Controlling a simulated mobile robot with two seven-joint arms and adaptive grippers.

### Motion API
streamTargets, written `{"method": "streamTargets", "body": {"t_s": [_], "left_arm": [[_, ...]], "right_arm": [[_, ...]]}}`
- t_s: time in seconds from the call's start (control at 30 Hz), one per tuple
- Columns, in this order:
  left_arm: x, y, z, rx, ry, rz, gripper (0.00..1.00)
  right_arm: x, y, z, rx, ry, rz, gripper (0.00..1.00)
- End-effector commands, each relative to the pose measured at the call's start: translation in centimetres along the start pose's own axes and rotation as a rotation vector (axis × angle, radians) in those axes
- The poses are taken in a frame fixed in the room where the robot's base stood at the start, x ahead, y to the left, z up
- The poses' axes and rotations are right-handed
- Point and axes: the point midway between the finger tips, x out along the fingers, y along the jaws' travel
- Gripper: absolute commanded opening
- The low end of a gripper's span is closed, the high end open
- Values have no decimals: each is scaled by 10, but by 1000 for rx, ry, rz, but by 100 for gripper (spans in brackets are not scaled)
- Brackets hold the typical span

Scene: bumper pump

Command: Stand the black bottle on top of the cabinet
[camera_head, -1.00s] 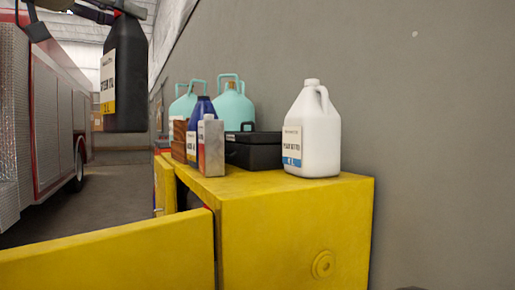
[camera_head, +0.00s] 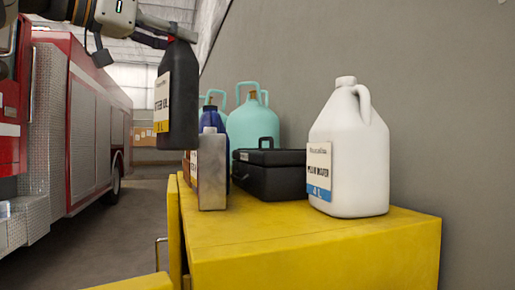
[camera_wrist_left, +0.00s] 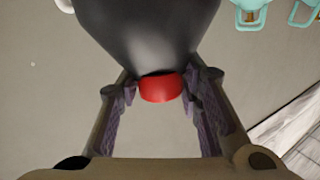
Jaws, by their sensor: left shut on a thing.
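The black bottle (camera_head: 178,98) hangs upright at the upper left of the head view, with a white and yellow label. In the left wrist view the red cap (camera_wrist_left: 160,87) and black shoulder sit between the two fingers (camera_wrist_left: 160,92). The yellow cabinet (camera_head: 300,255) stands below and to the right, its top partly covered by other things. The bottle appears just left of the crowded part of the top; its exact distance from the cabinet I cannot tell. My right gripper is not in view.
On the cabinet stand a white jug (camera_head: 348,155), a black case (camera_head: 268,172), a grey can (camera_head: 212,172) and a blue bottle (camera_head: 211,118). Teal tanks (camera_head: 252,126) stand behind. The front of the top is bare. A yellow door (camera_head: 135,284) is open; a red truck (camera_head: 85,115) stands left.

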Motion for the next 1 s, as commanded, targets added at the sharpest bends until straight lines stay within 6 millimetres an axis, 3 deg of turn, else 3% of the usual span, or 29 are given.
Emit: {"method": "streamTargets", "body": {"t_s": [0.2,0.57,0.8,1.0], "left_arm": [[12,14,8,-2,4,3,0],[58,68,23,5,7,3,0],[83,96,57,4,9,1,0],[93,107,72,4,10,-1,0]], "right_arm": [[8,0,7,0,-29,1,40],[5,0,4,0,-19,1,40],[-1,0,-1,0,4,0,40],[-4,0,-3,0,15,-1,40]]}}
